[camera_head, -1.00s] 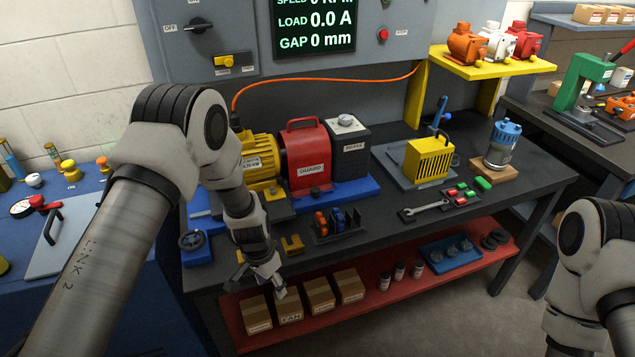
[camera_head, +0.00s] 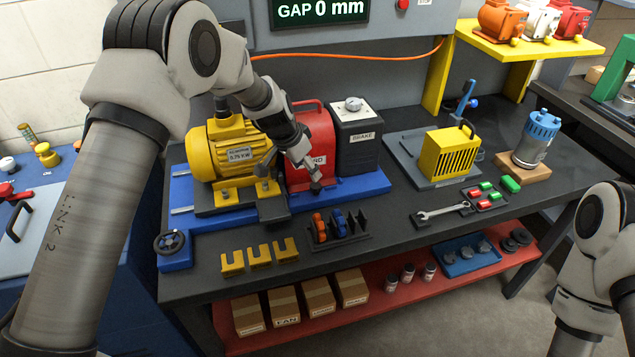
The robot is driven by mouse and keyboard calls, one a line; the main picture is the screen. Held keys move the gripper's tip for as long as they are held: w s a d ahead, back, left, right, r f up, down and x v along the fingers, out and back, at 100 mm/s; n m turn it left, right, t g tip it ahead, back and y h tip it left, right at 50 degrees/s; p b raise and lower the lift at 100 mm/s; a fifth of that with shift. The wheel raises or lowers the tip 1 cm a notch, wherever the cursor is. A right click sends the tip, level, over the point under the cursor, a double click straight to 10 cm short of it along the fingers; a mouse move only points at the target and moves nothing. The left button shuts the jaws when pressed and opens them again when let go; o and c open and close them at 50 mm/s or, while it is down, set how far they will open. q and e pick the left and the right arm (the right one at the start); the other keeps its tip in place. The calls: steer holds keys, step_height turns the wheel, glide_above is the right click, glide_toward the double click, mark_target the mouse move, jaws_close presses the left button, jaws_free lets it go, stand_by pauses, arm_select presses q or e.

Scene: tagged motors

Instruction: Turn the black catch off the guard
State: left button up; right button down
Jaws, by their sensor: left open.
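The red guard (camera_head: 311,122) stands on the blue bed of the machine, between the yellow motor (camera_head: 222,145) and the black brake box (camera_head: 356,140). Its white label is partly covered by my left gripper (camera_head: 313,183). That gripper points down in front of the guard's lower front face, with its jaws open. A small dark piece shows at the fingertips. I cannot tell whether it is the black catch or a fingertip, nor whether the gripper touches the guard. My right arm is at the right edge, its gripper out of view.
Yellow slotted blocks (camera_head: 259,257) and a black rack (camera_head: 338,233) with orange and blue parts lie in front of the machine. A yellow vented cover (camera_head: 447,154) and a wrench (camera_head: 443,211) are to the right. An orange cable (camera_head: 378,57) runs behind.

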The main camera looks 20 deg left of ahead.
mark_target(315, 185)
arm_select(q)
steer(key=p+x, duration=0.2)
steer(key=x, duration=0.5)
steer(key=shift+w+f, duration=0.1)
steer(key=shift+f, duration=0.05)
jaws_close()
